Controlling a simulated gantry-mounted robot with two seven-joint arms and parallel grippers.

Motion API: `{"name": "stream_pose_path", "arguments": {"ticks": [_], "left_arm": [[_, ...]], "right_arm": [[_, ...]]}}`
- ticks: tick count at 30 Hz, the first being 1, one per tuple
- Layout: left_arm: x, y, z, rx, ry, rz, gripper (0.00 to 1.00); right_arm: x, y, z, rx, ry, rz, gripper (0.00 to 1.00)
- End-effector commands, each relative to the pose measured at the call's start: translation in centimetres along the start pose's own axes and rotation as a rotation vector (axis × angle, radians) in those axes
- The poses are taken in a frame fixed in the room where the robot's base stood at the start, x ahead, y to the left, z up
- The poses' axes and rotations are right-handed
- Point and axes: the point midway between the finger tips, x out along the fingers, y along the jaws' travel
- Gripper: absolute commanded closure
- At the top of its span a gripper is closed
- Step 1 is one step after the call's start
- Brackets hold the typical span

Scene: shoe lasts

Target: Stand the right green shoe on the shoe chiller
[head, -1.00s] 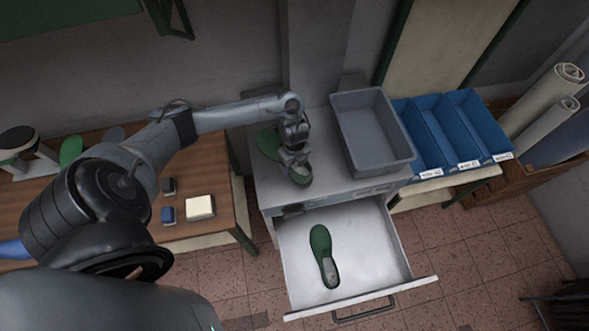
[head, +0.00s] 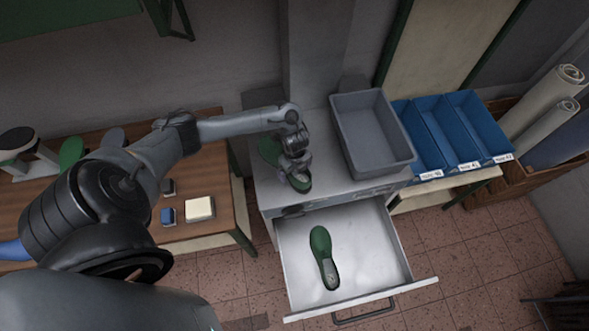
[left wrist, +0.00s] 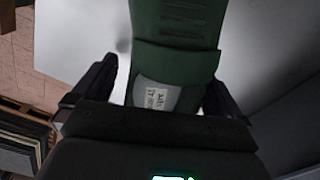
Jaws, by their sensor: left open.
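One green shoe (head: 268,151) stands on top of the grey cabinet, which I take to be the shoe chiller (head: 345,188). My left gripper (head: 296,170) is at its heel end and partly hides it. In the left wrist view, the shoe (left wrist: 178,60) with a white label lies between the open fingers of the left gripper (left wrist: 160,78). Narrow gaps seem to show at both sides. The other green shoe (head: 321,250) lies in the cabinet's open drawer (head: 375,255). The right gripper is not in view.
A grey bin (head: 372,135) stands on the cabinet top, right of the shoe. Blue bins (head: 455,130) stand farther right. A wooden table (head: 215,165) with small blocks and other shoe shapes is at the left. The drawer has bare room around its shoe.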

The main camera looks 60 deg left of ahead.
Motion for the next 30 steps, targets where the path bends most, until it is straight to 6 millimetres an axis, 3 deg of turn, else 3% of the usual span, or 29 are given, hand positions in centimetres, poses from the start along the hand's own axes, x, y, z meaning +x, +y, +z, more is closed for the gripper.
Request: {"name": "stream_pose_path", "arguments": {"ticks": [8, 15, 22, 27, 30], "left_arm": [[-2.1, -0.1, 0.1, 0.002, -0.001, -0.003, 0.0], [-6.9, -0.2, 0.1, 0.003, -0.004, -0.006, 0.0], [-10.4, -0.1, 0.1, 0.001, -0.003, -0.003, 0.0], [-11.5, -0.1, -0.4, 0.005, 0.003, -0.008, 0.0], [-11.1, -0.3, -2.5, 0.022, 0.024, -0.04, 0.0]], "right_arm": [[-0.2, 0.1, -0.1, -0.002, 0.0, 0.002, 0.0], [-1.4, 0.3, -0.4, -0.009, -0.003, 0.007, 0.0], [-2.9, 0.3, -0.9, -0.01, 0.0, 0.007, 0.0], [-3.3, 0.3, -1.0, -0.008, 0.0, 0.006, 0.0], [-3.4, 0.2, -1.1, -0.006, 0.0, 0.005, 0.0]]}}
